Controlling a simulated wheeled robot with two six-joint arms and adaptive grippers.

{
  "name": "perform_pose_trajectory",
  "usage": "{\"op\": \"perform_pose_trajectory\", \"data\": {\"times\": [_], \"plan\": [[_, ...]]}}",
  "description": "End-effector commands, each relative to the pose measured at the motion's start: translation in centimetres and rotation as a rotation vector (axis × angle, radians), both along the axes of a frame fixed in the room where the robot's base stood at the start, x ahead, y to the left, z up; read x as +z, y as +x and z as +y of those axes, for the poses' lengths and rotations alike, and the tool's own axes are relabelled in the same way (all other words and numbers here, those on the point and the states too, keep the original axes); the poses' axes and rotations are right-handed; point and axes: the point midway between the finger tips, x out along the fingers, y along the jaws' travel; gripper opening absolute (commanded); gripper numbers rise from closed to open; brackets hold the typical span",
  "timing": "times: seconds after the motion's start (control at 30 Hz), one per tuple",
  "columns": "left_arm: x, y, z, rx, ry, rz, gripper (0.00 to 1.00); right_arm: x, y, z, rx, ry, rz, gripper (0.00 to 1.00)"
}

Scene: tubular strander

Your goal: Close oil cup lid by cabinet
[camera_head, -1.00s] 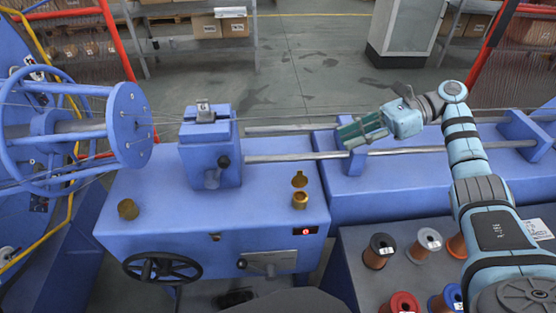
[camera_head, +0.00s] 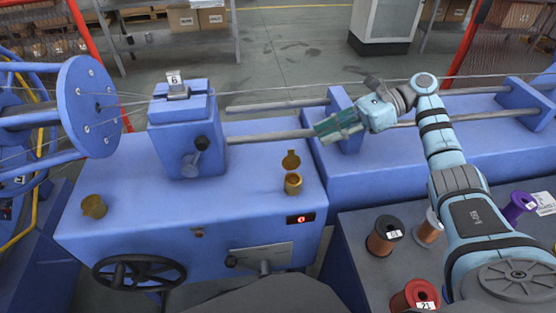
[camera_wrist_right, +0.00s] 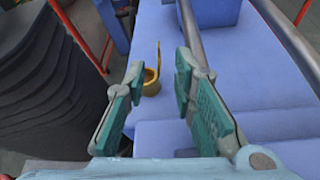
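A brass oil cup (camera_head: 293,183) stands on the blue cabinet's top near its right edge, and its round lid (camera_head: 291,160) stands up, open. In the right wrist view the cup (camera_wrist_right: 151,86) and its upright lid (camera_wrist_right: 158,56) show beyond and between the fingers. A second brass cup (camera_head: 94,206) sits at the cabinet's left; its lid looks shut. My right gripper (camera_head: 326,130) is to the right of the open cup and farther back, apart from it. In the right wrist view my right gripper (camera_wrist_right: 155,95) is open and empty. My left gripper is not in view.
A blue block with a black knob (camera_head: 188,138) stands on the cabinet's (camera_head: 235,228) back. Metal rods (camera_head: 270,136) run right from it, near my right gripper. Wire spools (camera_head: 382,236) stand on a dark surface at the lower right. A black handwheel (camera_head: 139,273) is at the front left.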

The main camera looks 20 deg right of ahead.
Motion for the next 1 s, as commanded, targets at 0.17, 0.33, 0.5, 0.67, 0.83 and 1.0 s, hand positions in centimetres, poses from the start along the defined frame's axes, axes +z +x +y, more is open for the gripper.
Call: {"op": "perform_pose_trajectory", "data": {"times": [0.17, 0.33, 0.5, 0.67, 0.83, 1.0], "plan": [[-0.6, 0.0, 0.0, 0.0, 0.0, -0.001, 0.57, -1.6, 0.5, 3.5, 0.004, 0.002, -0.001, 0.24], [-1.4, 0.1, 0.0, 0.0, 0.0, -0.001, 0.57, -3.2, 1.2, 7.5, 0.003, 0.003, -0.002, 0.24], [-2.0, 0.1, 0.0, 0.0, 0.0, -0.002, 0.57, -4.4, 1.8, 10.4, 0.001, 0.002, 0.0, 0.24], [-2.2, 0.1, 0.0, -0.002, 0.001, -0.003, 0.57, -4.8, 2.1, 11.7, -0.001, 0.002, -0.001, 0.24], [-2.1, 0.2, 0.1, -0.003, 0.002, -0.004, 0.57, -4.8, 2.1, 11.9, -0.001, 0.002, -0.001, 0.24], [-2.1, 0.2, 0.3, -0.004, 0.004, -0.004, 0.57, -4.8, 2.1, 11.9, -0.002, 0.002, 0.0, 0.11]]}}
